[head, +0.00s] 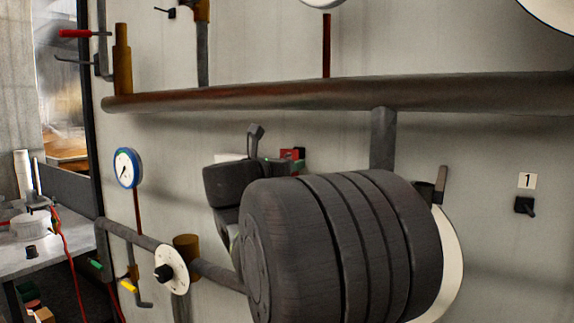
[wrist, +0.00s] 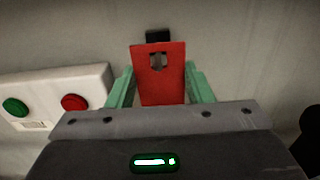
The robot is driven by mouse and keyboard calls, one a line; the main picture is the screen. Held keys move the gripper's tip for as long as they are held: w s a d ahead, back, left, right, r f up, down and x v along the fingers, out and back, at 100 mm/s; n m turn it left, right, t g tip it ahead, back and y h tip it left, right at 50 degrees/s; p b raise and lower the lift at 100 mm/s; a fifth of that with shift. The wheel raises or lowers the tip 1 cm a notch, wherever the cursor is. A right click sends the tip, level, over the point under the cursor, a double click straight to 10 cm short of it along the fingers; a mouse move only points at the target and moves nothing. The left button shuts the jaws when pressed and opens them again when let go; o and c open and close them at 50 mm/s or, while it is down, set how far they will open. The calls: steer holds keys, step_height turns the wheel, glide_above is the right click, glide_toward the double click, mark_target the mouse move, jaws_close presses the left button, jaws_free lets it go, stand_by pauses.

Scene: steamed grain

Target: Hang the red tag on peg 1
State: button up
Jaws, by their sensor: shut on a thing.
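The red tag (wrist: 160,90) stands between the green fingers of my gripper (wrist: 158,75), which is shut on it. Near its top is a hole with something grey showing in it; I cannot tell whether a peg passes through. A black block (wrist: 157,36) on the wall shows just above the tag's top edge. In the head view, a bit of the red tag (head: 289,154) shows beyond my arm, with my gripper (head: 284,164) mostly hidden. Peg 1 (head: 525,205) is a black peg under the label "1" (head: 527,180), well to the right and empty.
A white box (wrist: 50,92) with a green and a red button is left of my gripper. A rusty horizontal pipe (head: 300,97) crosses the wall above, with a vertical pipe (head: 383,140) below it. A white disc (head: 450,265) is partly hidden behind my arm.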

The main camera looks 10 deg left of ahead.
steer(key=shift+v, duration=1.4)
steer(key=v, duration=0.6)
steer(key=shift+p, duration=0.4)
stand_by(0.9)
